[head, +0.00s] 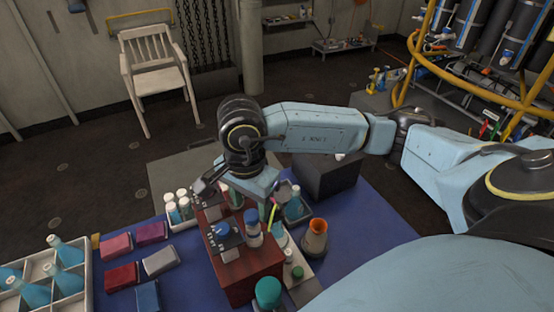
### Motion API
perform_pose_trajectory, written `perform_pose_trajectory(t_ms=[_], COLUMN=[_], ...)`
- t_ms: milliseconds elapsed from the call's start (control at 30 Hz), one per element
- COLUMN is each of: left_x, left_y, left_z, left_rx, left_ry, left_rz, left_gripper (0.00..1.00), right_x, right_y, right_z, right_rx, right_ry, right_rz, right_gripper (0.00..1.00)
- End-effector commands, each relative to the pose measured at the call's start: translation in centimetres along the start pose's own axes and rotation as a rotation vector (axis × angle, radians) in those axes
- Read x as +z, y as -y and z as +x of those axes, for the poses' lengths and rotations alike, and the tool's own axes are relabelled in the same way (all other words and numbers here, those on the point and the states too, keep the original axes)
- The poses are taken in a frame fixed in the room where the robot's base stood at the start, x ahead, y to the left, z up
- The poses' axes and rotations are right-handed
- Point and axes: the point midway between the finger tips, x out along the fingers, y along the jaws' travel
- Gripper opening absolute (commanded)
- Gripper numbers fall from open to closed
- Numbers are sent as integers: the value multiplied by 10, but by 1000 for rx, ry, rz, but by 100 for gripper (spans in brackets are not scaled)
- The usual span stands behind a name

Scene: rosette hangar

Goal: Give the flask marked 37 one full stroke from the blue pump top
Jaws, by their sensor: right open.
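My right gripper (236,200) is open above a reddish-brown wooden box (268,268), its wrist hiding part of what stands there. A bottle with a blue top (252,226) stands at the box, just below the gripper. A round blue knob (222,228) sits on a dark plate with white marks on the box. Clear flasks with blue liquid stand around: one (294,206) right of the gripper, several in the white crate (88,290) at lower left. I cannot read 37 on any flask. My left gripper is not in view.
White-capped bottles (172,207) stand in a tray left of the gripper. An orange-rimmed cone-shaped vessel (315,238) and a teal rounded top (268,290) are close by. Coloured blocks (122,276) lie at left. The blue mat (372,232) is clear at right. A dark block (325,178) stands behind.

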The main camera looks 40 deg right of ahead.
Motion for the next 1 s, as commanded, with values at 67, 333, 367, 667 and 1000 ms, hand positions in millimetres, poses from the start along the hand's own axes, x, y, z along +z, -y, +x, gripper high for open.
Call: perform_pose_trajectory(t_ms=[67,333,367,667,1000], left_x=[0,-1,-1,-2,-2], left_y=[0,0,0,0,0], left_z=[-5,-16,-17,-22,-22], left_rx=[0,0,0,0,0], left_ry=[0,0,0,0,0], left_rz=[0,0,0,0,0], left_gripper=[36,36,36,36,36], right_x=[0,0,0,0,0], right_y=[0,0,0,0,0], right_z=[-9,-31,-33,-45,-45], right_rx=[-2,-2,-2,-1,0], right_ry=[0,0,0,0,0], right_rz=[0,0,0,0,0], right_gripper=[49,49,49,49,49])
